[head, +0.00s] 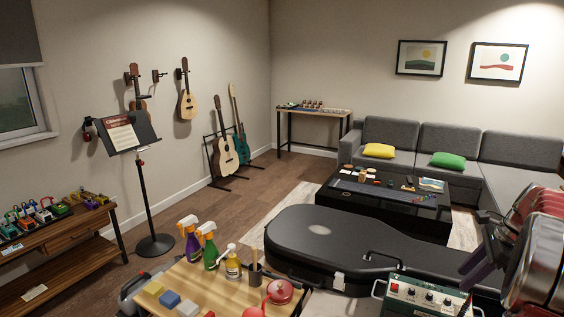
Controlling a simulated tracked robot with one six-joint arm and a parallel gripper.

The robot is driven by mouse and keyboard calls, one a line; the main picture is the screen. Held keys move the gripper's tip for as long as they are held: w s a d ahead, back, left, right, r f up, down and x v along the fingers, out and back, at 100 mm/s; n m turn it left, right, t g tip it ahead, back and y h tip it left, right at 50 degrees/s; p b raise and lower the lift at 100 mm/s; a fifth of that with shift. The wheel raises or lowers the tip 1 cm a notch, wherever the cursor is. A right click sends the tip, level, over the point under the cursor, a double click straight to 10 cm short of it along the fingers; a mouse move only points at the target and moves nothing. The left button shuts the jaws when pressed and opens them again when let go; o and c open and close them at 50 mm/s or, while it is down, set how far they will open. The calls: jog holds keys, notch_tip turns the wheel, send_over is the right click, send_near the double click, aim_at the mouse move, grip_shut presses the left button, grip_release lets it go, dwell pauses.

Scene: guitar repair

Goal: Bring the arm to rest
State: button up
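Part of what looks like my own arm, with red, dark and silver surfaces, fills the right edge of the head view. Dark narrow pieces stick out from its left side. I cannot make out clearly whether these are the fingers of my gripper, or whether it is open or shut. No object is seen held there. The arm part appears in front of the black guitar case (345,240) and the grey sofa (520,150).
A wooden table (215,290) with spray bottles (208,248), coloured blocks and a red kettle-like pot stands in front. A green amplifier-like box (425,294) is close below the arm. A black low table (340,197), music stand (147,190) and guitars (225,155) stand farther off.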

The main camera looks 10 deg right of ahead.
jog(key=s+a+r+n, duration=0.1)
jog(key=s+a+n, duration=0.3)
jog(key=a+n, duration=0.4)
jog(key=s+a+r+n+t+h, duration=0.1)
jog(key=s+a+n, duration=0.4)
jog(key=a, duration=1.7)
jog(key=s+a+r+n+t+h, duration=0.1)
jog(key=s+a+r+n, duration=0.2)
jog(key=a+n, duration=0.9)
jog(key=s+a, duration=0.1)
jog(key=a, duration=0.2)
jog(key=shift+s+a, duration=0.3)
